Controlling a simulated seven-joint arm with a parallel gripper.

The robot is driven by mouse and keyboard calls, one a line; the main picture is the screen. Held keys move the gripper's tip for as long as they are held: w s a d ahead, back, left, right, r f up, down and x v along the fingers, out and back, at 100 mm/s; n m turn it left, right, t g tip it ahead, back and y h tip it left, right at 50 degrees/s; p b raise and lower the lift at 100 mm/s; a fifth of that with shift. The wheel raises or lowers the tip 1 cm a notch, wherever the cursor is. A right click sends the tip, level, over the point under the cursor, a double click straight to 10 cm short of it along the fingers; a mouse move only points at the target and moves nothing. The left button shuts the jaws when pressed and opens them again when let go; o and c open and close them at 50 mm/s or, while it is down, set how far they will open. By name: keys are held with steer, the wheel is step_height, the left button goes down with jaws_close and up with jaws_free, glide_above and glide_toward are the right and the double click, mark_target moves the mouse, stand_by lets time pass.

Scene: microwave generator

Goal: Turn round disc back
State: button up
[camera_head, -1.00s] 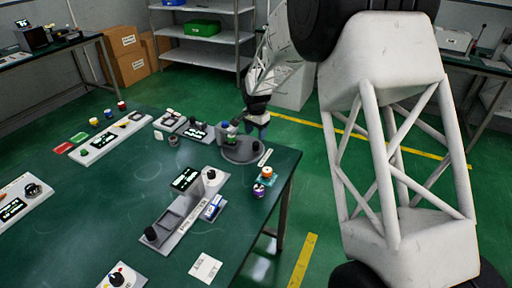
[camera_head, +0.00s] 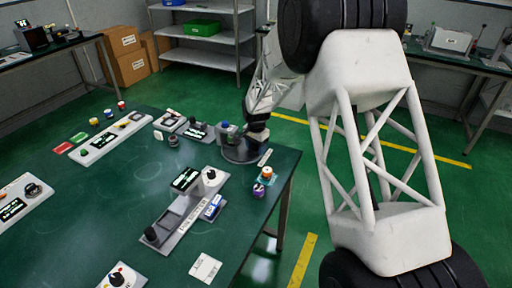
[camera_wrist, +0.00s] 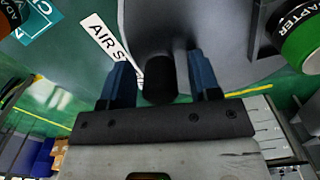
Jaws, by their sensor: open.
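The round disc (camera_head: 238,155) is dark grey and lies flat at the right rear edge of the green table. A canister with a green part stands on it. In the wrist view the grey disc surface (camera_wrist: 225,25) fills the upper middle. A short black peg (camera_wrist: 160,80) shows between the two blue fingers of my gripper (camera_wrist: 160,65). The fingers are open, one on each side of the peg, with gaps visible. In the head view my gripper (camera_head: 252,138) is low over the disc's right side; its fingertips are hard to make out.
A white "AIR S..." label (camera_wrist: 103,38) lies beside the disc. A black-and-green "ADAPTER" canister (camera_wrist: 300,40) is close at the right in the wrist view. A grey fixture (camera_head: 178,222) and small coloured parts (camera_head: 264,176) stand nearer on the table.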

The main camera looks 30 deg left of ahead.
steer(key=shift+c, duration=0.5)
jaws_close()
